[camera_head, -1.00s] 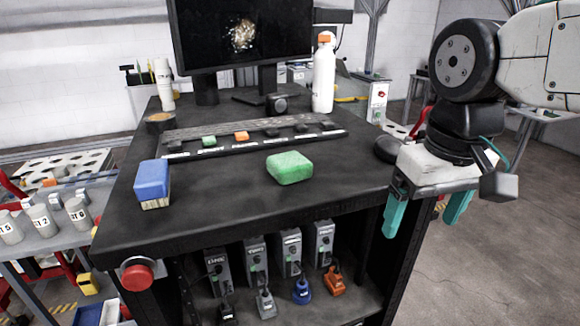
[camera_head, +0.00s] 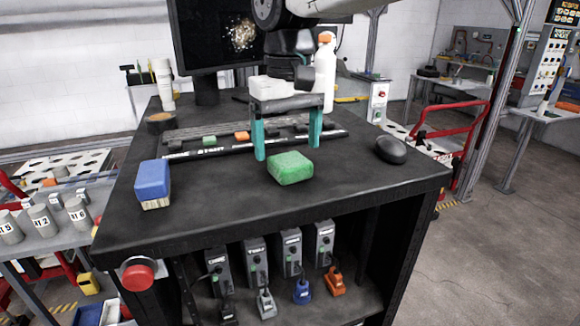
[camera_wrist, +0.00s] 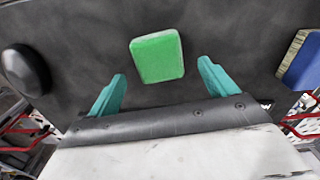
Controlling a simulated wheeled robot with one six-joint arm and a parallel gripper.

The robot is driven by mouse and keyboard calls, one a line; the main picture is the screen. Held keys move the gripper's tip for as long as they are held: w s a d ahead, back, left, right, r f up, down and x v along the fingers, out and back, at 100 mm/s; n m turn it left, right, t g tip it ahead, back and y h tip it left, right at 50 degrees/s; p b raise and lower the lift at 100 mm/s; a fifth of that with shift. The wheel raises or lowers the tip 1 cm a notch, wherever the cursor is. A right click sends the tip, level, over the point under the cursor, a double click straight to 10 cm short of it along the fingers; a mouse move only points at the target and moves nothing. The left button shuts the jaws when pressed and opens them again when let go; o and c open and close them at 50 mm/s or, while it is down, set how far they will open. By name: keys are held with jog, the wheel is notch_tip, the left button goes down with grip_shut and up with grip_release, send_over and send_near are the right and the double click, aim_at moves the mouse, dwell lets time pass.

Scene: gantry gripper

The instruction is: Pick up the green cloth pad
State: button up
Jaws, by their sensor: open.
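The green cloth pad (camera_head: 290,168) lies flat on the black tabletop, near the middle of its front half. In the wrist view the pad (camera_wrist: 157,58) shows just beyond the fingertips, roughly centred between them. My gripper (camera_head: 287,152) has two teal fingers spread wide and nothing between them. In the head view it hangs over the table, at or behind the pad's far edge. In the wrist view my gripper (camera_wrist: 160,75) is open, its fingers apart from the pad. I cannot tell its exact height above the table.
A blue brush-like block (camera_head: 153,182) stands at the table's left. A black mouse-like object (camera_head: 391,150) lies to the right. A white bottle (camera_head: 323,75), a monitor (camera_head: 215,40) and a labelled rack strip (camera_head: 190,150) stand behind. The tabletop around the pad is clear.

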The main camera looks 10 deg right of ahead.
aim_at(289, 158)
notch_tip(289, 158, down, 4)
jog(key=shift+r, duration=0.2)
jog(key=c, duration=1.1)
jog(key=shift+o, duration=0.2)
jog(key=shift+r, duration=0.45)
jog(key=r, duration=0.3)
jog(key=shift+s+d, duration=0.1)
jog(key=shift+s, duration=0.2)
jog(key=s+d+r, duration=0.1)
jog(key=s+d, duration=0.2)
jog(key=s, duration=1.2)
jog(key=shift+d, duration=0.4)
